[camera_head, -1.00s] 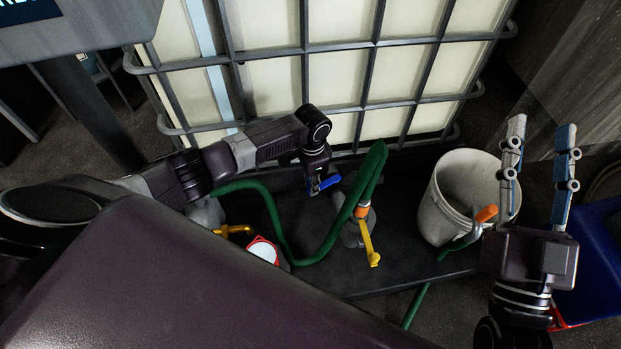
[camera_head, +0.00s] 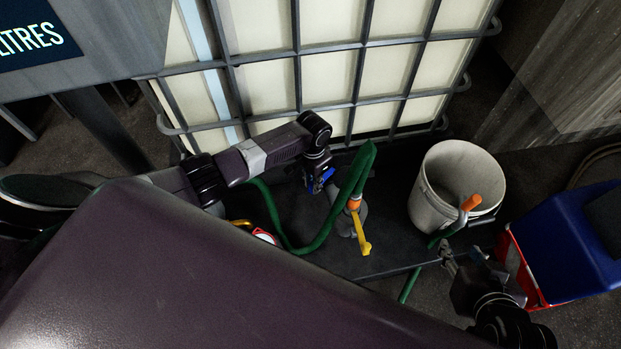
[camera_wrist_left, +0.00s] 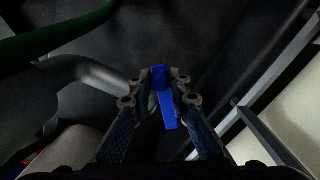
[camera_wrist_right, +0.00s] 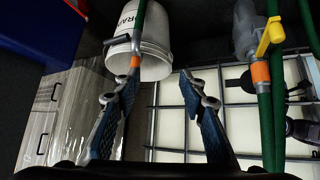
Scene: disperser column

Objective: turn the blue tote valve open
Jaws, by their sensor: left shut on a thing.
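The blue tote valve handle (camera_wrist_left: 161,95) lies between the fingertips of my left gripper (camera_wrist_left: 160,82), which is shut on it. In the head view my left gripper (camera_head: 318,182) reaches down at the foot of the caged white tote (camera_head: 268,86), with only a little blue of the handle showing. The valve body is mostly hidden by the arm. My right gripper (camera_wrist_right: 157,92) is open and appears empty, with its fingers wide apart. In the head view it is low at the right, below the bucket.
A green hose (camera_head: 310,243) loops beside the tote. A yellow-handled valve (camera_head: 362,235) with an orange collar stands right of my left gripper. A white bucket (camera_head: 430,205) holds an orange-ended hose. A blue-and-red container (camera_head: 570,240) is at the right.

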